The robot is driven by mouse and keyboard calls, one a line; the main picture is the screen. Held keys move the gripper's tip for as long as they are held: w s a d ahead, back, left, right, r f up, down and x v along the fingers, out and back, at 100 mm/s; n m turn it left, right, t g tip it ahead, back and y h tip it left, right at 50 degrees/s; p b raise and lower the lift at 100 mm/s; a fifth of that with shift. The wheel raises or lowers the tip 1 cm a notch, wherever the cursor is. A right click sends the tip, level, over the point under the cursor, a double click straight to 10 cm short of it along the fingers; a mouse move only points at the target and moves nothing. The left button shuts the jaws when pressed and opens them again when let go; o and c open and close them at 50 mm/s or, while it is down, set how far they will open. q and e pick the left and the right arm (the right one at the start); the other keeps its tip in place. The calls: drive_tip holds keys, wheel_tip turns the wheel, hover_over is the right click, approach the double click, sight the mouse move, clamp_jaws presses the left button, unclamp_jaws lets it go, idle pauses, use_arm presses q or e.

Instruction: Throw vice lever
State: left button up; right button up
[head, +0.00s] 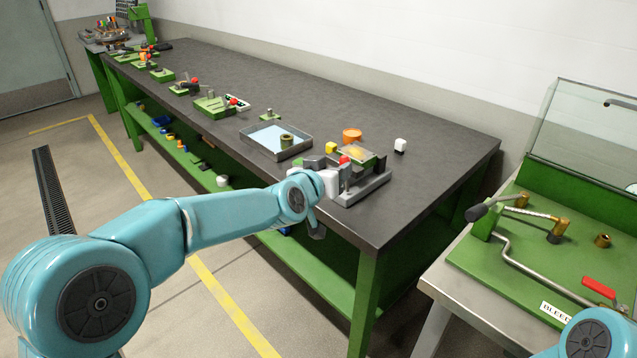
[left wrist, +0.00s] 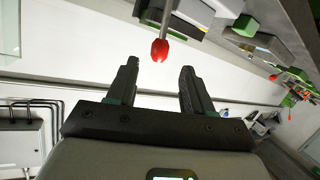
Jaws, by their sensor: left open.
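The vice (head: 360,188) stands on the near right corner of the dark bench. Its lever ends in a red knob (head: 344,160). The left wrist view shows the red knob (left wrist: 160,50) at the end of a thin metal rod (left wrist: 168,18). My left gripper (left wrist: 158,68) is open and empty. In that view the knob appears between and just beyond its fingertips; contact cannot be seen. In the head view my left arm reaches to the vice, and its hand hides part of the vice's left side. My right gripper is not in view.
The bench (head: 430,165) also holds a shallow tray (head: 275,152), an orange round part (head: 352,134), a yellow block (head: 331,148) and a white block (head: 400,145) near the vice. A green fixture table (head: 485,262) stands at the right, across a gap. More fixtures line the bench's far end.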

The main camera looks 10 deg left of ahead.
use_arm(q)
drive_tip(key=v, duration=0.7)
drive_tip(key=s+a+f+g+y+p, duration=0.1)
drive_tip(key=s+a+f+g+p, duration=0.1)
drive_tip(key=f, duration=0.5)
drive_tip(key=s+a+f+g+p, duration=0.1)
drive_tip(key=s+f+g+p, duration=0.1)
drive_tip(key=f, duration=0.5)
drive_tip(key=s+a+f+g+y+p, duration=0.1)
drive_tip(key=a+f+g+p, duration=0.15)
drive_tip(key=f, duration=0.45)
drive_tip(key=s+d+f+n+g+h+p, duration=0.1)
drive_tip(key=s+f, duration=0.6)
drive_tip(key=s, duration=0.7)
drive_tip(key=s+d+f+n+g+p, duration=0.2)
drive_tip(key=s+f+g, duration=0.4)
drive_tip(key=s, duration=0.8)
drive_tip(key=shift+d+f+h, duration=0.4)
drive_tip(key=shift+d+f, duration=0.2)
